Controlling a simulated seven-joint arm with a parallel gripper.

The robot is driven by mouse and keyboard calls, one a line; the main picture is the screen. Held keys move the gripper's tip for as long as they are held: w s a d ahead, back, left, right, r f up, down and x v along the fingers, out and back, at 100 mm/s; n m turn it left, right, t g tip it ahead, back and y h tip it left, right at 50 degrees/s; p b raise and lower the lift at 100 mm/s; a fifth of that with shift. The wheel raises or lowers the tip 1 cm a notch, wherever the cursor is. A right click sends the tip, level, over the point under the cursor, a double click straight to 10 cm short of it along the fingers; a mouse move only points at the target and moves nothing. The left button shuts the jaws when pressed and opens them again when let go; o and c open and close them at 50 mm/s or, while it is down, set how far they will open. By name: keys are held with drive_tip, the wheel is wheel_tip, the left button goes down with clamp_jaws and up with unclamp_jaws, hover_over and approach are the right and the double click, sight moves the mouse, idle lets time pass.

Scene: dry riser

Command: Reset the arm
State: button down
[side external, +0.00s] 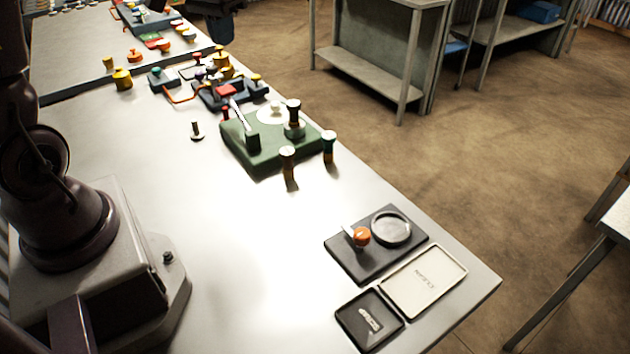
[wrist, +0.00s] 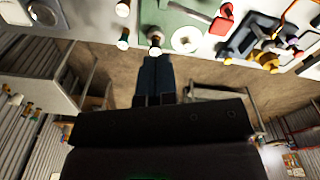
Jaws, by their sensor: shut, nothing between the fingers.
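My gripper (wrist: 154,62) shows in the wrist view as dark fingers, shut together and empty. In that picture its tips lie just below a pale-topped peg on the green board (wrist: 185,18); whether they touch it I cannot tell.
A dark board (side external: 350,262) with an orange knob (side external: 361,237) and round dish (side external: 391,229) lies near the table's front corner. Beside it are a pale tray (side external: 440,298) and a small black tray (side external: 345,322). Several coloured parts crowd the far end. The table's middle is clear.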

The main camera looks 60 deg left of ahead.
drive_tip(key=s+d+r+m+t, duration=0.2)
drive_tip(key=s+d, duration=0.4)
drive_tip(key=d, duration=0.2)
drive_tip(key=s+d+r+m+t, duration=0.2)
drive_tip(key=s+d, duration=0.4)
drive_tip(key=d, duration=0.3)
drive_tip(key=shift+s+d+r+t, duration=0.3)
drive_tip(key=shift+s+r+t, duration=0.1)
drive_tip(key=shift+r, duration=0.2)
